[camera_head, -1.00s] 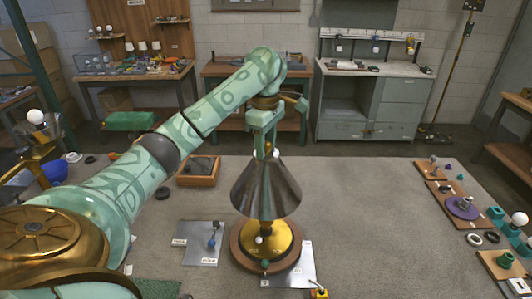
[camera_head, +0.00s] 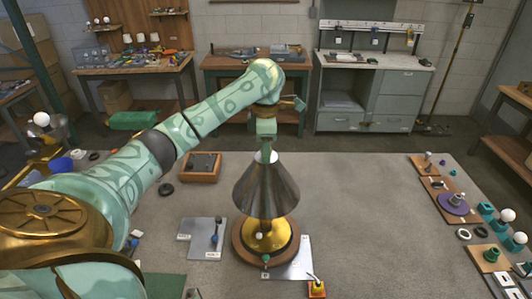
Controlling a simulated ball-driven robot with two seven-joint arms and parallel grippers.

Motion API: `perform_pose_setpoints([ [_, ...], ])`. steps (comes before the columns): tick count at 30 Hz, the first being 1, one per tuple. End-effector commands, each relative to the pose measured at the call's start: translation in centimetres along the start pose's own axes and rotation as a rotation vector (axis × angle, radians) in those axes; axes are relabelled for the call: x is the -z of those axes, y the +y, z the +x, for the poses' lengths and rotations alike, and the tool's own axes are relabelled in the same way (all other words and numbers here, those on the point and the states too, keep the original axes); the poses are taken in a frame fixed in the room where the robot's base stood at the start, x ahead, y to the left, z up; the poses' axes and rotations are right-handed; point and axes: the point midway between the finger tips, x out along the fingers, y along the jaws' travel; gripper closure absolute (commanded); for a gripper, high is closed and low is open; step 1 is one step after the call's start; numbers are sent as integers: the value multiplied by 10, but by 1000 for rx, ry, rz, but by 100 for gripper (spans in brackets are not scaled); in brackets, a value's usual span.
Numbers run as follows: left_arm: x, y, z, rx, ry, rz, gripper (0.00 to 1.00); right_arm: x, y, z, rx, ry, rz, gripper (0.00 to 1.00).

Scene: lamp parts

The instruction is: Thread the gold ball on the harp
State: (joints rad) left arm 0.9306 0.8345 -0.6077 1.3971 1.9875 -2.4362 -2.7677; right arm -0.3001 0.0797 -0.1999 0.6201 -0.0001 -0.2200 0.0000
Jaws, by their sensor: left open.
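The lamp stands upright on a round wooden base (camera_head: 240,250) with a gold foot (camera_head: 272,240). Its grey metal cone shade (camera_head: 266,193) covers most of the stem. My left gripper (camera_head: 265,149) points down from above, right over the narrow top of the shade. Its jaws are open around or just above the small parts at the lamp's top. The harp and the gold ball are too small and too covered by the gripper to make out, so I cannot tell whether the ball is on the harp. My right gripper is out of view.
A grey plate (camera_head: 203,240) with a small part lies left of the lamp. A wooden tray (camera_head: 201,172) is behind it. A yellow-orange switch box (camera_head: 317,289) is at the front. Wooden boards with parts, including a purple disc (camera_head: 453,204), line the right edge. The mat's middle right is clear.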

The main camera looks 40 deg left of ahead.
Motion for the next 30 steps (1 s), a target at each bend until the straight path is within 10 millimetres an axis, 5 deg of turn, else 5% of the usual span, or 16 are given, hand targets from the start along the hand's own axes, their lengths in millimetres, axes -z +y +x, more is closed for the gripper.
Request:
perform_pose_setpoints([
  [30,0,-1,-2,0,2,-354,57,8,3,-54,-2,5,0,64],
])
